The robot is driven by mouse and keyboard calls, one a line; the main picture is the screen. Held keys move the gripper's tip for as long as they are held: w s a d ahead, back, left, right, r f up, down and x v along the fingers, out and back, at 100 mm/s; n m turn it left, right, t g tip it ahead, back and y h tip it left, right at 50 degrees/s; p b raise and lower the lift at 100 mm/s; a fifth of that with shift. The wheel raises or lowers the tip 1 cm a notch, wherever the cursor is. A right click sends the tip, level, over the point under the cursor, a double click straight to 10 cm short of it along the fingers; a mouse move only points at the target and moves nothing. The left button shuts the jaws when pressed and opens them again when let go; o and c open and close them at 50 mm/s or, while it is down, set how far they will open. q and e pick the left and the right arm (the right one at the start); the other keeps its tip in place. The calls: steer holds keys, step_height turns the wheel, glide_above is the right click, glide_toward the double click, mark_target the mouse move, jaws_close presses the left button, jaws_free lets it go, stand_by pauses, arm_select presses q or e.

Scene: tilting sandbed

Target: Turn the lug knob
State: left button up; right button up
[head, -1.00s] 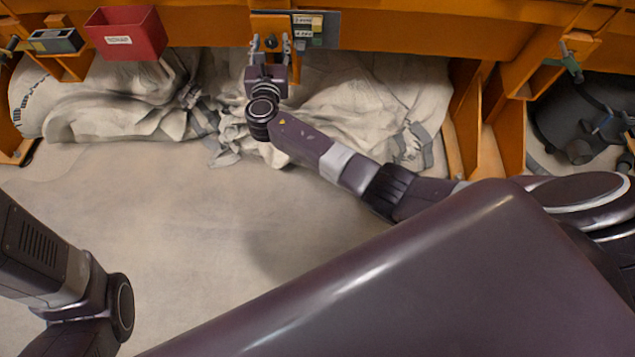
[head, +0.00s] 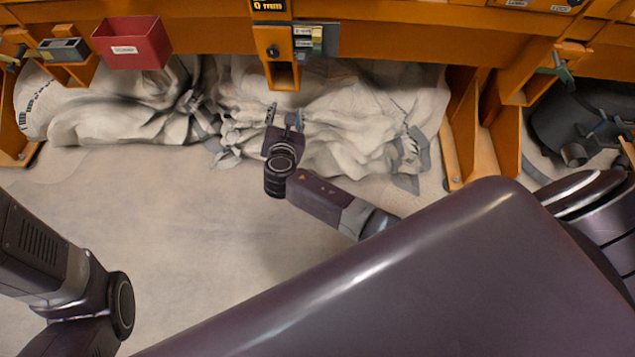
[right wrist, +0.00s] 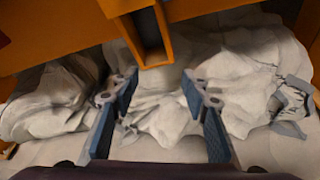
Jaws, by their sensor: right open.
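A small dark knob (head: 272,51), which looks like the lug knob, sits on an orange bracket (head: 260,74) on the orange frame. My right gripper (head: 284,114) is below the bracket in the head view, apart from it, with fingers toward the frame. In the right wrist view my right gripper (right wrist: 158,86) is open and empty, its two blue-padded fingers wide apart. The bracket (right wrist: 146,40) shows beyond them as a hollow orange piece; I cannot make out the knob there. My left gripper is out of view; only a left arm part shows.
Pale crumpled sacks (head: 340,120) with grey straps lie under the orange frame (head: 400,40). A red bin (head: 132,45) hangs at left. A small panel (head: 308,40) is right of the knob. The pale floor (head: 160,220) in front is clear.

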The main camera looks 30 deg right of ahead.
steer(key=s+f+m+g+y+p, duration=0.3)
steer(key=s+f+m+g, duration=0.3)
steer(key=s+f, duration=1.1)
steer(key=shift+s+d+f+m+p, duration=0.2)
steer(key=shift+f+m+p, duration=0.3)
steer(key=shift+f+m, duration=0.95)
steer(key=shift+r, duration=0.2)
